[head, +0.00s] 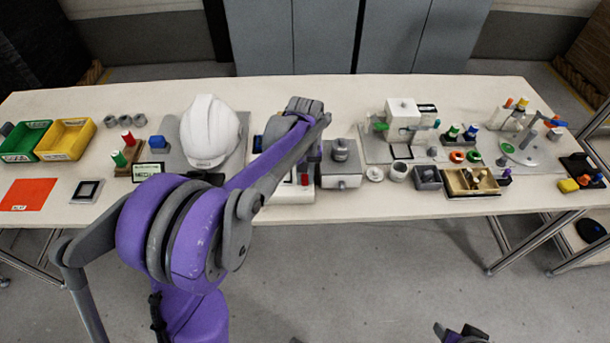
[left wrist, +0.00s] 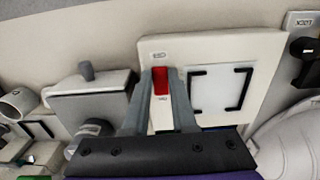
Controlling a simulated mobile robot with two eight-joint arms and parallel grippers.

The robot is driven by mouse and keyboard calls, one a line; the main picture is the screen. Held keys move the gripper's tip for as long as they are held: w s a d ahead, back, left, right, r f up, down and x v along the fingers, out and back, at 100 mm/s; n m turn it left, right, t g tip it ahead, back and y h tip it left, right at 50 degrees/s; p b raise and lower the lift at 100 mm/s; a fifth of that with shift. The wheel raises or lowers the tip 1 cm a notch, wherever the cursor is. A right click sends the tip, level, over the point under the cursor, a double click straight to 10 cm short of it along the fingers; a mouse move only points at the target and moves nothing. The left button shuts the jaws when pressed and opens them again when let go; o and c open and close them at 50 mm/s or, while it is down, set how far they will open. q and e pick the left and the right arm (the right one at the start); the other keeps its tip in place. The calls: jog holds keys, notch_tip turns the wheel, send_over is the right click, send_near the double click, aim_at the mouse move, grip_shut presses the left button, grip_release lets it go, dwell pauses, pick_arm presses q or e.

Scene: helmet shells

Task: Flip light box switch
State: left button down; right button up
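The light box is a white panel in the left wrist view (left wrist: 262,55), with a red switch (left wrist: 160,82) beside a pale square framed by black corner brackets. In the head view the light box (head: 292,197) is largely hidden by my left arm, and its red switch (head: 304,179) shows beside the arm. My left gripper (left wrist: 160,76) is open, with one finger on each side of the red switch. Nothing is held between the fingers, and I cannot tell whether they touch the box. Part of my right gripper (head: 460,334) shows at the bottom edge, too cropped to judge.
A white helmet (head: 209,132) stands left of the light box. A grey box with a knob (head: 341,166) stands close on its right. Green (head: 24,141) and yellow (head: 65,140) bins are at the far left. Several small parts and fixtures fill the right side of the table.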

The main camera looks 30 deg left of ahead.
pick_arm(q)
jog(key=shift+w+a+g+h, duration=0.25)
jog(key=shift+g+h, duration=0.25)
jog(key=shift+g, duration=0.3)
jog(key=shift+w+r+g+h+b, duration=0.15)
jog(key=shift+g+h+b, duration=0.25)
jog(key=shift+g, duration=0.2)
jog(key=c, duration=1)
grip_release()
jog(key=p+v, duration=0.1)
jog(key=v, duration=0.9)
jog(key=shift+r, duration=0.35)
jog(key=shift+w, duration=0.1)
